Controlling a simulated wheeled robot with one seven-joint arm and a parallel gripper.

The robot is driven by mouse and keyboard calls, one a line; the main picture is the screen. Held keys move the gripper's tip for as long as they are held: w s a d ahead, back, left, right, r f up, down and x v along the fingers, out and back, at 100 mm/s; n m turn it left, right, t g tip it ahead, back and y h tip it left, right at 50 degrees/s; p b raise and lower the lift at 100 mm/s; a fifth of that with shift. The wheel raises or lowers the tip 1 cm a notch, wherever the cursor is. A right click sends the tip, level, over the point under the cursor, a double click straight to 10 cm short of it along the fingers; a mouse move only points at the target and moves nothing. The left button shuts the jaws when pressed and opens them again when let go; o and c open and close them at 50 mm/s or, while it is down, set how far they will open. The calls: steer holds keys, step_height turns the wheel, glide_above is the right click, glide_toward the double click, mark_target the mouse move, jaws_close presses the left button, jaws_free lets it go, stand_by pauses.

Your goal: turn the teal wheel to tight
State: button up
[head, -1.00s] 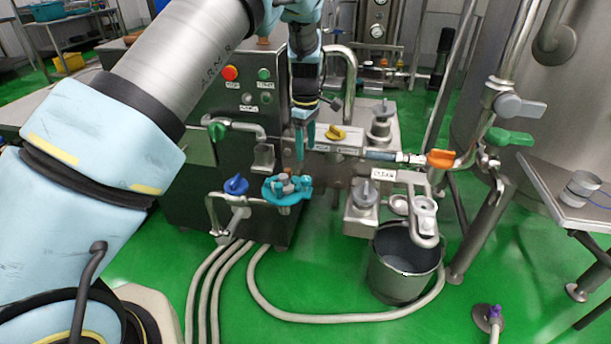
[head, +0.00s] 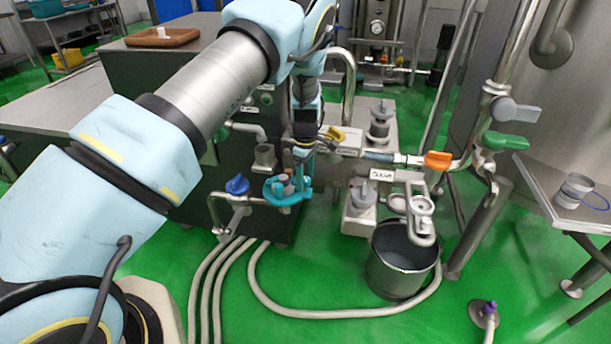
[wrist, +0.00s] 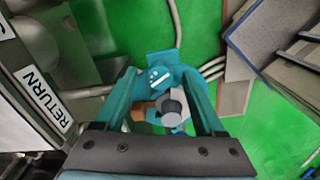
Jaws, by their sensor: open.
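The teal wheel (head: 292,197) sits on a pipe at the front of the dark machine cabinet, around a grey hub. My gripper (head: 303,163) points down just above the wheel, close over its hub. In the wrist view the wheel (wrist: 162,60) shows between and beyond the two teal fingers (wrist: 160,76), with the grey hub between them. The fingers are apart with nothing clamped. I cannot tell whether either finger touches the wheel. Part of the wheel's near side is hidden by the fingers.
A blue valve handle (head: 237,185) is just left of the wheel. A yellow handle (head: 336,133), an orange handle (head: 438,160) and a grey knob (head: 363,194) are to the right. A metal bucket (head: 400,262) stands on the green floor, with pale hoses (head: 262,290) nearby.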

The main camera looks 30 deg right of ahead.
steer(key=shift+c, duration=0.3)
jaws_close()
